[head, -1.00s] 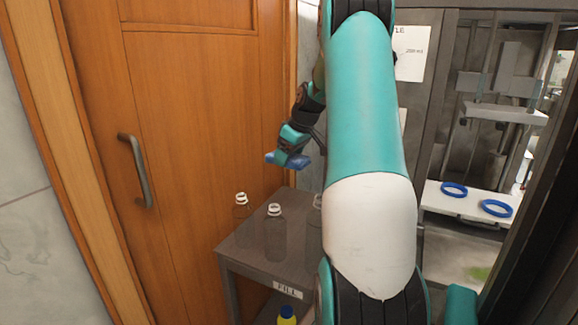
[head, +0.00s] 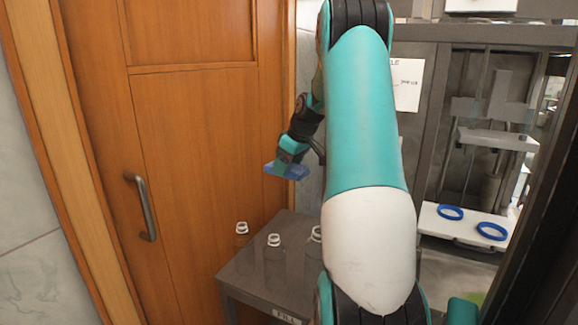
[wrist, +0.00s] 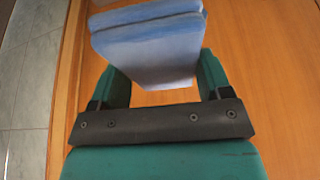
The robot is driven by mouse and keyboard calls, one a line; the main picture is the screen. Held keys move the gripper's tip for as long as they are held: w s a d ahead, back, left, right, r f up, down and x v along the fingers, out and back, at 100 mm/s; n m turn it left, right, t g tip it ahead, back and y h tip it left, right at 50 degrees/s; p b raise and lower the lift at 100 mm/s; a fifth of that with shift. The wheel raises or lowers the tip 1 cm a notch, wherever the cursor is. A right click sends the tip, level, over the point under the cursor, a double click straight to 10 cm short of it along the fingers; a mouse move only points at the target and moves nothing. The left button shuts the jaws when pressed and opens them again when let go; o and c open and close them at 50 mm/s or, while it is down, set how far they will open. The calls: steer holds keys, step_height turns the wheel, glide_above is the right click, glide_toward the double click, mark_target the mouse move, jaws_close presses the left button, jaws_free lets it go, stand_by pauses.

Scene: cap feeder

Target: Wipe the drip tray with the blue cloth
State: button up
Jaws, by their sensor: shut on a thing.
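My gripper (head: 289,160) is shut on the blue cloth (head: 286,171) and holds it in the air, above and behind the table with the bottles. In the wrist view the folded cloth (wrist: 150,48) sits between the two green fingers of my gripper (wrist: 166,80), with the wooden door behind it. A drip tray cannot be told for certain.
Several clear bottles, one of them here (head: 274,258), stand on a grey table (head: 236,278) below the gripper. A wooden door (head: 200,150) with a metal handle (head: 141,207) fills the left. Blue rings (head: 450,212) lie on a white shelf (head: 440,226) at the right.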

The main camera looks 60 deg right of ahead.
step_height(320, 180, up, 29)
steer(key=p, duration=2.7)
steer(key=shift+f, duration=0.15)
